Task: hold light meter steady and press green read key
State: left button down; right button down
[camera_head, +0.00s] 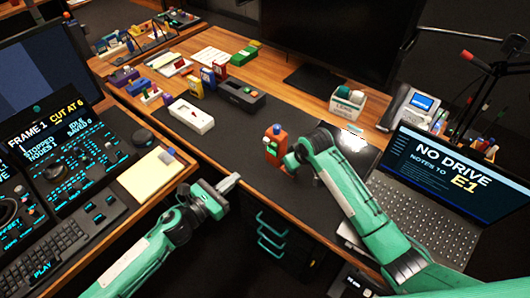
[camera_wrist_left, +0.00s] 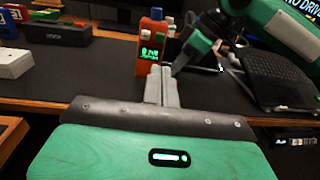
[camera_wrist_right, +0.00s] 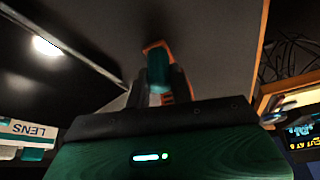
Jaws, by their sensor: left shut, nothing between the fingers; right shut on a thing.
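The light meter (camera_head: 272,150) is an orange upright body on the dark mat. In the left wrist view the meter (camera_wrist_left: 148,50) faces me, with a lit green display and small coloured keys above it; which key is the read key I cannot tell for certain. My right gripper (camera_head: 290,161) is shut on the meter from its right side. In the right wrist view the meter's orange edge (camera_wrist_right: 155,46) shows between the fingers. My left gripper (camera_head: 232,182) is shut and empty, in front of the desk edge. In its own view its fingertips (camera_wrist_left: 161,72) appear just below the display, apart from the meter.
The mat (camera_head: 225,151) is clear around the meter's left side. A laptop (camera_head: 440,180) stands right of my right arm, and a control console (camera_head: 75,165) at left.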

aim_at(273, 148)
dwell(0.4)
pick_arm(q)
jog(key=x, duration=1.4)
jog(key=shift+x, duration=0.95)
jog(key=shift+s, duration=0.1)
jog(key=v, duration=1.4)
